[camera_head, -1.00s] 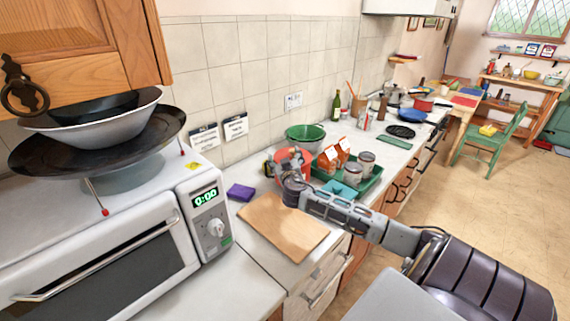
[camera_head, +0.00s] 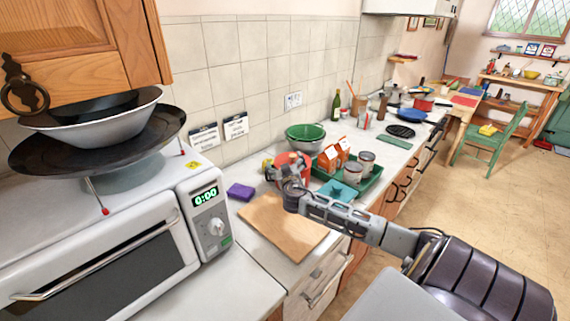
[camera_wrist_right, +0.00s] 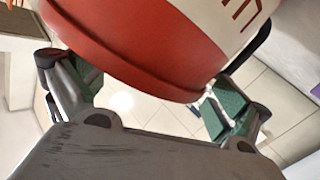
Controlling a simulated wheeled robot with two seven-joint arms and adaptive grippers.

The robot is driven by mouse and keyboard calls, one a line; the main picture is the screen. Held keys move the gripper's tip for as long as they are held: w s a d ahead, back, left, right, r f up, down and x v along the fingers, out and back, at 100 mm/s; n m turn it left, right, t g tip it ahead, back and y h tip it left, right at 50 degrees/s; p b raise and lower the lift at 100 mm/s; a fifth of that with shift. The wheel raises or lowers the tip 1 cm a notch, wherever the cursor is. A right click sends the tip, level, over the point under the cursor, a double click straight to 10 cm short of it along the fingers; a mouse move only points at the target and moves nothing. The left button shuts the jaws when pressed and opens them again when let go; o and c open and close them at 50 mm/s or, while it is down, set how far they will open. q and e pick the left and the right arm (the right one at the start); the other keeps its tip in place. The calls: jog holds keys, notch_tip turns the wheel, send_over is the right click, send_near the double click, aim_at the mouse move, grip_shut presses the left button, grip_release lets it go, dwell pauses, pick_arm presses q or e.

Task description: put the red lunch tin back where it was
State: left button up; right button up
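The red lunch tin (camera_head: 298,160) is over the counter behind the wooden board, partly hidden by my right gripper. My right gripper (camera_head: 279,173) is at its near left side. In the right wrist view the tin (camera_wrist_right: 150,45), red with a cream band and red lettering, looms large and tilted across the top. The green-padded fingers of my right gripper (camera_wrist_right: 155,92) stand wide apart, with the tin's edge at both pads; it appears shut on the tin. Whether the tin's base touches the counter cannot be told. My left gripper is out of view.
A green tray (camera_head: 372,183) with cartons and jars stands close to the tin's right. Green and grey bowls (camera_head: 305,134) are behind it. A purple sponge (camera_head: 240,192) and a wooden board (camera_head: 282,228) lie nearer. A yellow item (camera_head: 267,163) is left of the tin.

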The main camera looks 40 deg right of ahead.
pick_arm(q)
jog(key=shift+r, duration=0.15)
pick_arm(e)
jog(key=shift+r, duration=0.1)
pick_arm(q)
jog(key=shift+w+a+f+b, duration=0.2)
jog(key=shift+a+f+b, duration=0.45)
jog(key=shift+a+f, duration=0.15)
pick_arm(e)
jog(key=v, duration=1.2)
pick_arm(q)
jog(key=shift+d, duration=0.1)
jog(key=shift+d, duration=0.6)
